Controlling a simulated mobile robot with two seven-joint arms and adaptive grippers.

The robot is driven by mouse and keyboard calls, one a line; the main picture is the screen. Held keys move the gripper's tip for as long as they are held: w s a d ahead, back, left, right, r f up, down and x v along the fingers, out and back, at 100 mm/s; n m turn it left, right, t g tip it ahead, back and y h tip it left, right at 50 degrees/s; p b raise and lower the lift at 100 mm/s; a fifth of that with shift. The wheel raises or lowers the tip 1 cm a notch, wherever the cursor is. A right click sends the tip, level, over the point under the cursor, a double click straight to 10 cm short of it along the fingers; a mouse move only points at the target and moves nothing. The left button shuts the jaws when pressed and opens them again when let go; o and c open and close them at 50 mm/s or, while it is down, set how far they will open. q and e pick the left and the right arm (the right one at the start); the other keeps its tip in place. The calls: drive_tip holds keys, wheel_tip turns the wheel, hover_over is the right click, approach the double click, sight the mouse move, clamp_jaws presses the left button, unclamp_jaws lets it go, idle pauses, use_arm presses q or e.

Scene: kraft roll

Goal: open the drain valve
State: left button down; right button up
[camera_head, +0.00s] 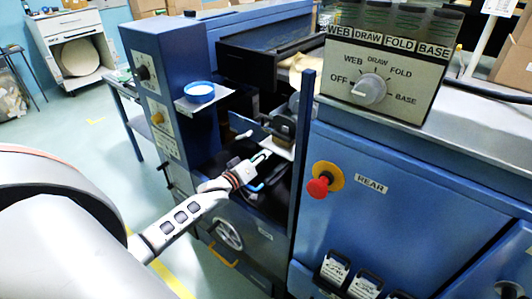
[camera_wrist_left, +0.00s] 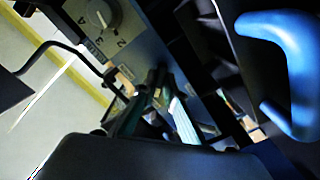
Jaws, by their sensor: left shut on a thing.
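My left gripper (camera_head: 262,158) reaches into the dark recess between the machine's two blue cabinets. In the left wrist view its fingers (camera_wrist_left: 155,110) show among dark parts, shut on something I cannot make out. A blue curved handle (camera_wrist_left: 290,60) stands close to the wrist at the right of that view, apart from the fingertips. I cannot tell whether this is the drain valve; no readable label names the valve. My right gripper is not in view.
A blue post (camera_head: 303,120) stands right of the recess. A shelf with a blue-and-white dish (camera_head: 199,92) is above left. A handwheel (camera_head: 228,235) sits below my arm. A red stop button (camera_head: 318,187) is on the right cabinet. A dial (camera_wrist_left: 103,14) lies near the wrist.

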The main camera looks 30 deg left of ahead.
use_arm(q)
drive_tip(key=shift+m+p, duration=0.95)
drive_tip(key=shift+m, duration=1.45)
drive_tip(key=c, duration=2.1)
unclamp_jaws()
drive_tip(key=s+a, duration=0.1)
drive_tip(key=s, duration=1.1)
